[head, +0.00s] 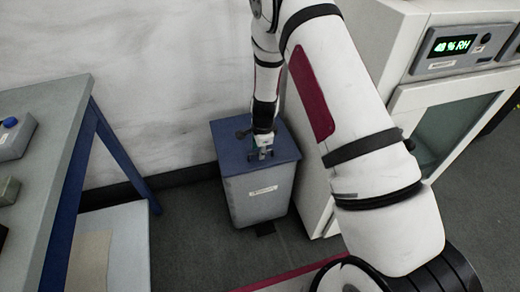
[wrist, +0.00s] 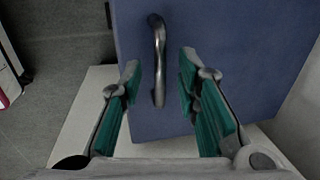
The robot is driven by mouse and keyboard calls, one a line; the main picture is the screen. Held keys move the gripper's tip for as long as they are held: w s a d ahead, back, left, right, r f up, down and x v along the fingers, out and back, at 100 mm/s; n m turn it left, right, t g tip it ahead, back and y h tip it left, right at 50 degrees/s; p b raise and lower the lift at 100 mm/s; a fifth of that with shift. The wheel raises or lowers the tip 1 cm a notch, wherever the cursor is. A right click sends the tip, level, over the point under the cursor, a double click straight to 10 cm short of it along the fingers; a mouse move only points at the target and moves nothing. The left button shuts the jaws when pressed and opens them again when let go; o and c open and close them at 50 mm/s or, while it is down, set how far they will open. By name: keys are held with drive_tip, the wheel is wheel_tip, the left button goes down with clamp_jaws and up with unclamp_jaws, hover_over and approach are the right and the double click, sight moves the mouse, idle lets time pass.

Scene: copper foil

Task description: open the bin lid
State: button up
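The bin (head: 258,195) is a light grey box with a small label on its front, standing on the floor by the wall. Its blue lid (head: 283,150) lies flat and closed on top. In the wrist view the blue lid (wrist: 240,60) carries a curved metal handle (wrist: 158,55). My gripper (head: 262,153) is just above the lid. In the wrist view my gripper (wrist: 160,72) is open, with its green-padded fingers apart on either side of the near end of the handle. I cannot tell whether the fingers touch the lid.
A grey-topped table with blue legs (head: 50,120) stands at the left, with a lower shelf (head: 125,240). A white cabinet (head: 385,40) with a humidity display (head: 452,46) stands close to the bin's right. The wall is directly behind the bin. Dark floor (head: 195,240) is clear in front.

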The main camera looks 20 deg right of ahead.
clamp_jaws()
drive_tip(key=shift+r, duration=0.1)
